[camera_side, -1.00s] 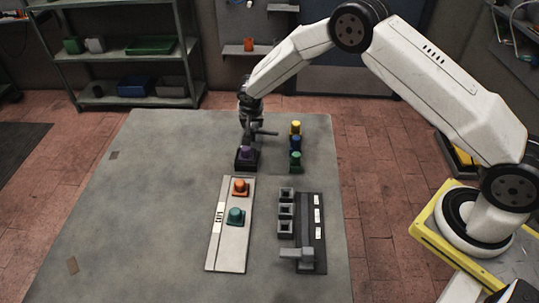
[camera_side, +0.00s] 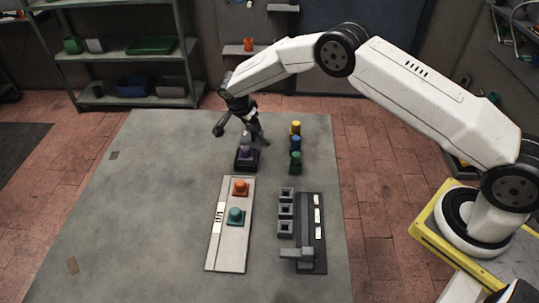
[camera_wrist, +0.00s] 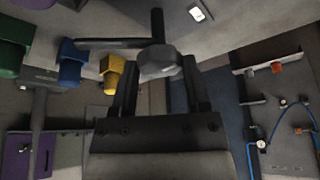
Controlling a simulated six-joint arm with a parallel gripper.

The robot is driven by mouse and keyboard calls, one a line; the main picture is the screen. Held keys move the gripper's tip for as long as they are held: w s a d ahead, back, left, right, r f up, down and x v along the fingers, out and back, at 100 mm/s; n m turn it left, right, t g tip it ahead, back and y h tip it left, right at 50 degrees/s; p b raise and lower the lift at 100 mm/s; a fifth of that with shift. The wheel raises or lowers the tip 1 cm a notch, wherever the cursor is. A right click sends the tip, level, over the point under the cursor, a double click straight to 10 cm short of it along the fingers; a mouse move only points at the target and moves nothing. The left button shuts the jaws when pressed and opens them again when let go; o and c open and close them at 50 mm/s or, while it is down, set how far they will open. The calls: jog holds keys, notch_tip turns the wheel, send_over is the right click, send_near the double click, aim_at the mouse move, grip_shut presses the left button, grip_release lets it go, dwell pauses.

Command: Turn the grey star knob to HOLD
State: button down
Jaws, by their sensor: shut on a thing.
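In the side view my gripper (camera_side: 253,130) is tilted just above a purple knob on a dark base (camera_side: 247,158), beyond the white panel. In the wrist view the dark fingers (camera_wrist: 157,80) stand on both sides of a grey, faceted piece (camera_wrist: 157,62) and are shut on it. Dark bars reach from it upward and to the left. I cannot tell whether this piece is the grey star knob, or whether it touches the purple knob. I cannot read a HOLD mark in either view.
Yellow, blue and green knobs (camera_side: 295,144) stand close to the right of my gripper. A white panel (camera_side: 238,255) carries an orange and a teal knob. The left tabletop (camera_side: 140,215) is clear.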

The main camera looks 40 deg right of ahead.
jog(key=m+g, duration=0.1)
jog(key=m, duration=0.1)
jog(key=m+g, duration=0.1)
jog(key=m, duration=0.2)
jog(key=shift+w, duration=0.2)
jog(key=shift+d+m+g+y, duration=0.1)
jog(key=shift+m+g+y, duration=0.3)
jog(key=shift+m, duration=1.1)
jog(key=shift+m+g, duration=0.5)
jog(key=shift+m, duration=0.5)
jog(key=shift+c, duration=0.3)
grip_release()
jog(key=shift+w+r, duration=0.1)
jog(key=shift+r, duration=0.1)
